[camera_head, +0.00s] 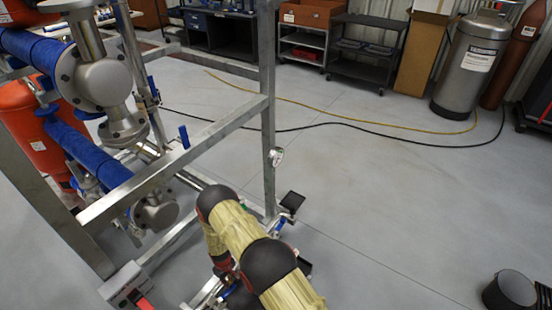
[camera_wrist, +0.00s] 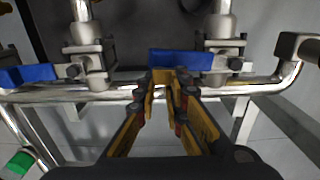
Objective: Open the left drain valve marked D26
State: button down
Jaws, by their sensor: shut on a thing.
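Two drain valves sit on a shiny pipe in the wrist view, a left-hand valve (camera_wrist: 88,62) and a right-hand valve (camera_wrist: 222,58). Each has a blue lever handle lying along the pipe and pointing left. My gripper (camera_wrist: 167,76) is shut on the right-hand valve's blue handle (camera_wrist: 188,59), near its free end. The left-hand valve's blue handle (camera_wrist: 28,75) is apart from my gripper. No D26 marking is readable on either valve. In the head view my arm hides the gripper and most of the valve area.
A grey steel frame post (camera_head: 268,120) stands close to my arm in the head view. Blue-wrapped pipes (camera_head: 88,150) fill the skid at left. Hoses (camera_head: 330,122) lie across the floor behind, and open floor is at right.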

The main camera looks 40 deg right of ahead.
aim_at(234, 286)
jog(key=shift+s+d, duration=0.15)
jog(key=shift+s, duration=0.25)
jog(key=shift+s+d+p, duration=0.2)
jog(key=shift+s, duration=0.35)
jog(key=shift+s+d+p, duration=0.15)
jog(key=shift+s+p, duration=0.05)
jog(key=shift+s, duration=0.35)
jog(key=shift+s+p, duration=0.35)
jog(key=shift+s, duration=0.7)
